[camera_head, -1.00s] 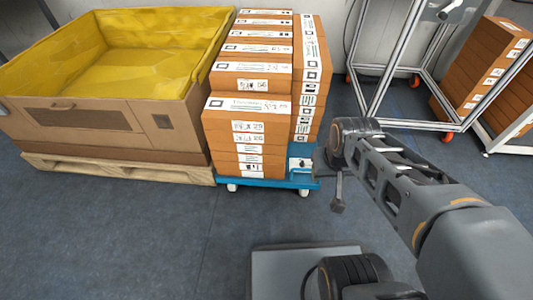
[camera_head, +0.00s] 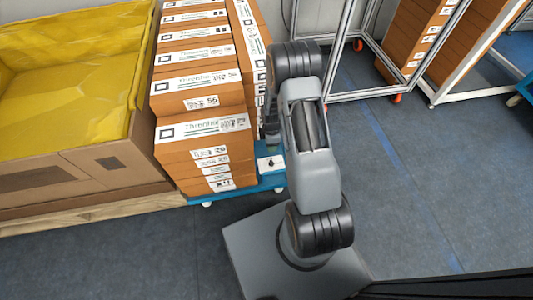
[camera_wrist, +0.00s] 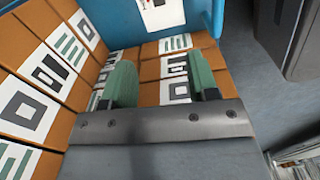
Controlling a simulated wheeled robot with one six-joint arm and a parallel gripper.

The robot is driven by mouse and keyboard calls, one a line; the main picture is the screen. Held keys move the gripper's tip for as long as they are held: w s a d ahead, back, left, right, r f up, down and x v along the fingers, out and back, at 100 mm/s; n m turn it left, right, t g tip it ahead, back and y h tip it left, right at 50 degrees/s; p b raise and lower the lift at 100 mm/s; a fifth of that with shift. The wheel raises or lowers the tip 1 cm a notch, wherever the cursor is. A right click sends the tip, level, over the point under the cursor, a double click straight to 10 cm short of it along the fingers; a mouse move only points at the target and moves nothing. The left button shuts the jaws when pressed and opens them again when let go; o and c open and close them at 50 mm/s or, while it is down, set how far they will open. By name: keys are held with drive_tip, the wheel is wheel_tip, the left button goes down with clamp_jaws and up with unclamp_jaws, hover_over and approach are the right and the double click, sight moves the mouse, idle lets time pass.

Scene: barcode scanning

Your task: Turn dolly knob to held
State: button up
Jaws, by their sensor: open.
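The blue dolly (camera_head: 238,191) carries stacked brown boxes in the head view. A white plate (camera_head: 266,168) with a small dark knob (camera_head: 271,162) sits on its right front corner, just left of my arm. In the wrist view the blue dolly (camera_wrist: 205,18) and the white plate (camera_wrist: 163,13) show at the top edge; the knob's setting is too small to read. My gripper (camera_wrist: 160,84) is open and empty, its two green fingers apart over the boxes in that view. In the head view my arm mostly hides the gripper.
Brown boxes (camera_head: 205,145) with white labels stand stacked on the dolly, close to my gripper. A large yellow-lined carton (camera_head: 85,170) stands on a pallet at the left. A wheeled metal frame (camera_head: 372,95) is behind at the right. The floor (camera_head: 450,180) on the right is clear.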

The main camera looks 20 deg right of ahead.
sight(271, 162)
drive_tip(key=shift+n, duration=0.5)
drive_tip(key=f+b, duration=0.1)
drive_tip(key=f, duration=0.4)
drive_tip(key=f+b, duration=0.2)
drive_tip(key=f, duration=0.3)
drive_tip(key=f+b, duration=0.2)
drive_tip(key=f, duration=0.4)
drive_tip(key=shift+w+f, duration=0.1)
drive_tip(key=shift+w, duration=0.15)
drive_tip(key=shift+c, duration=0.3)
drive_tip(key=c, duration=0.9)
drive_tip(key=shift+o, duration=0.2)
